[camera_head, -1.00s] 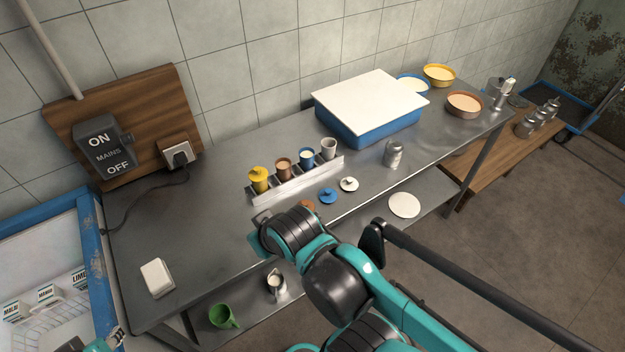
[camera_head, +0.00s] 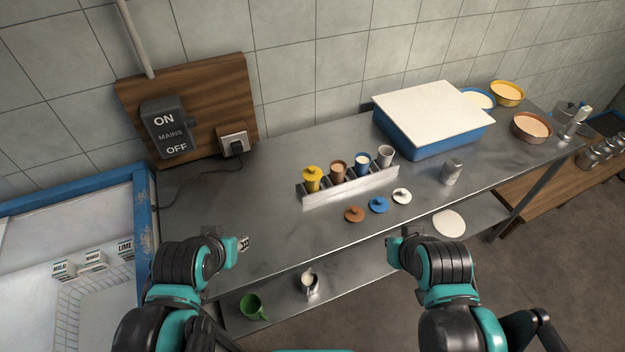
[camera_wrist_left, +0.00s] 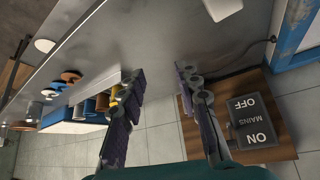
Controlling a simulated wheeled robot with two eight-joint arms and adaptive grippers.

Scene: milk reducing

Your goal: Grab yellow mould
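A yellow mould (camera_head: 312,180) with a yellow lid stands at the left end of a metal rack (camera_head: 348,187) on the steel table. Brown, blue and pale moulds stand to its right in the rack. My left gripper (camera_head: 243,243) is near the table's front edge, left of and nearer than the yellow mould, and apart from it. In the left wrist view its fingers (camera_wrist_left: 160,76) are spread and empty, and the yellow mould (camera_wrist_left: 116,94) shows partly behind one finger. My right gripper (camera_head: 391,241) is at the front edge, mostly hidden by its wrist.
Brown (camera_head: 354,214), blue (camera_head: 378,205) and white (camera_head: 402,196) lids lie before the rack. A blue tub (camera_head: 440,137) with a white cover stands at the right. A green mug (camera_head: 252,307) and metal jug (camera_head: 309,281) are on the lower shelf. The table left of the rack is mostly clear.

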